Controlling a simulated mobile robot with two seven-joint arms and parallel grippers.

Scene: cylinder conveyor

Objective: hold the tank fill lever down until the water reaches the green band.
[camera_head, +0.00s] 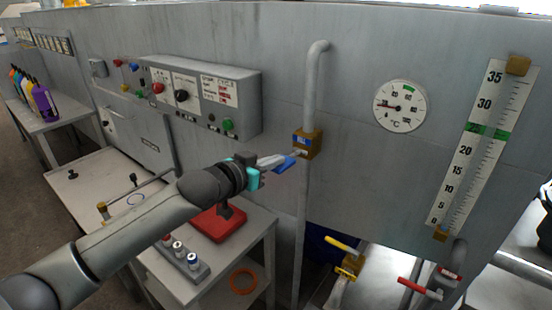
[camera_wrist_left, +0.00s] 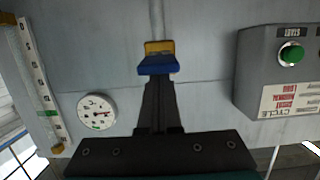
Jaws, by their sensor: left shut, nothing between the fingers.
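The tank fill lever (camera_head: 284,164) has a blue handle and juts from a brass valve block (camera_head: 314,146) on the vertical grey pipe. In the left wrist view the blue handle (camera_wrist_left: 157,65) lies right at my fingertips, with the brass block behind it. My left gripper (camera_head: 292,156) is shut and empty, its fingers beside the handle; I cannot tell whether they touch it. The level gauge (camera_head: 467,164) at the right has a numbered scale and a green band (camera_head: 489,131) between 20 and 30. I cannot make out the water level. My right gripper is not in view.
A control box (camera_head: 205,93) with buttons and a round temperature dial (camera_head: 400,106) are on the grey wall. Below are a yellow-handled valve (camera_head: 345,244) and a red-handled one (camera_head: 420,289). A side table (camera_head: 258,222) carries a red stand (camera_head: 217,221). Bottles stand far left.

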